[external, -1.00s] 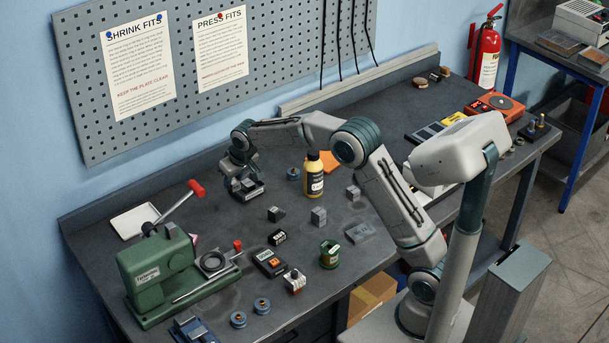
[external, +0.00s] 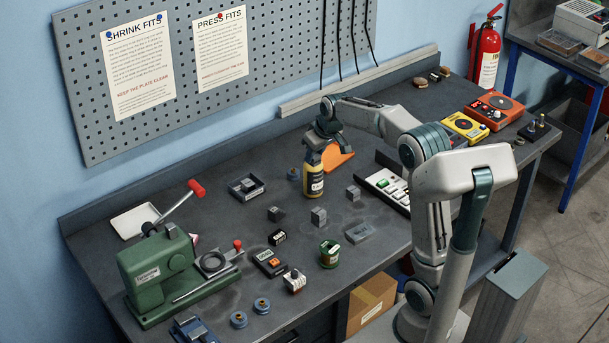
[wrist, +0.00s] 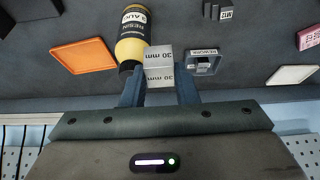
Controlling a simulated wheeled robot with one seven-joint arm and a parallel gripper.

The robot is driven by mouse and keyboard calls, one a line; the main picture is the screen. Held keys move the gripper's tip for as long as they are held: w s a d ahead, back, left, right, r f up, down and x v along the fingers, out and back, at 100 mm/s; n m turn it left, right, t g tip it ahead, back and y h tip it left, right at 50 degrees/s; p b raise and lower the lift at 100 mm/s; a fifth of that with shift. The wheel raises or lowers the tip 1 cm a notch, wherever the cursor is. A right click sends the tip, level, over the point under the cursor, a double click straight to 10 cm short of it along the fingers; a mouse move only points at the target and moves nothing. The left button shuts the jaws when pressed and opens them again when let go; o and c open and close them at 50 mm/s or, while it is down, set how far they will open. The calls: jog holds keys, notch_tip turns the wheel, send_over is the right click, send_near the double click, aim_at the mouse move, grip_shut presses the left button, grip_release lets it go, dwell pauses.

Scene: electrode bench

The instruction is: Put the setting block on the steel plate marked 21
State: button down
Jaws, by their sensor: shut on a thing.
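The setting block (wrist: 158,66) is a light grey metal block marked 30 mm on two faces, upside down in the wrist view. My gripper (wrist: 160,82) is shut on it, with a blue-grey finger on each side. In the external view my gripper (external: 322,146) is at the yellow bottle's top, as seen from there; the block cannot be made out. I cannot read 21 on any plate. A flat grey plate-like piece (external: 360,232) lies near the bench front, its marking unreadable.
The yellow bottle (external: 314,180) stands close to my gripper; it also shows beside the block in the wrist view (wrist: 133,30). An orange tray (external: 338,158) lies behind it. A grey REWORK tray (external: 246,186) is left. Small blocks (external: 319,216) and a green press (external: 160,275) occupy the front.

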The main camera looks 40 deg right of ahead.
jog(key=s+d+f+b, duration=0.15)
jog(key=s+d, duration=0.25)
jog(key=s, duration=0.5)
jog(key=s+d+f+b, duration=0.1)
jog(key=s+d+b, duration=0.2)
jog(key=s, duration=0.6)
jog(key=s+d+f+b, duration=0.2)
jog(key=s+d, duration=0.2)
jog(key=s, duration=0.4)
jog(key=b, duration=0.4)
send_over(358, 229)
jog(key=s, duration=0.2)
notch_tip(358, 229, down, 6)
jog(key=shift+w+f, duration=0.15)
jog(key=shift+f, duration=0.05)
jog(key=shift+f+b, duration=1.2)
jog(key=shift+f, duration=0.75)
jog(key=shift+f, duration=0.1)
jog(key=shift+f, duration=0.2)
jog(key=c, duration=1.1)
grip_release()
jog(key=shift+r, duration=0.1)
jog(key=shift+r, duration=0.1)
